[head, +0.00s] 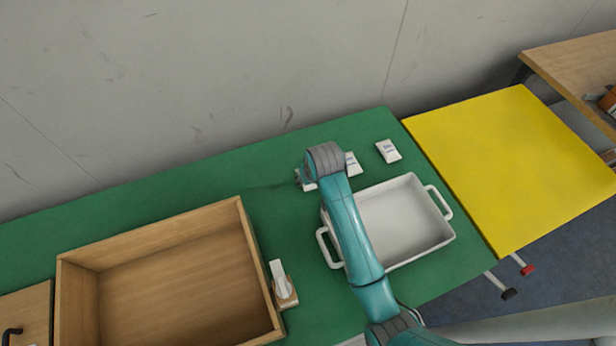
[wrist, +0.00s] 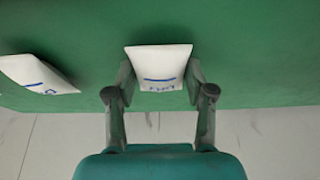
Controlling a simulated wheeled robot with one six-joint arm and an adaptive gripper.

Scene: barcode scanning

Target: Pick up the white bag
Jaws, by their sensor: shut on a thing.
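A white bag (wrist: 158,64) with a blue line and blue lettering sits between the two fingers of my gripper (wrist: 159,80) in the wrist view. The fingers are shut on its sides. In the head view my gripper (head: 301,180) is mostly hidden behind my arm, at the back of the green table, and part of the held white bag (head: 309,187) shows beside it. I cannot tell whether the bag is clear of the table. A second white bag (head: 351,164) lies just right of it, also at left in the wrist view (wrist: 37,73). A third white bag (head: 388,151) lies farther right.
A white tray (head: 437,241) with handles stands in front of the bags, partly behind my arm. A wooden box (head: 75,300) is at left, with a white scanner on a stand (head: 282,284) beside it. A yellow table (head: 510,165) adjoins at right. A wall rises behind.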

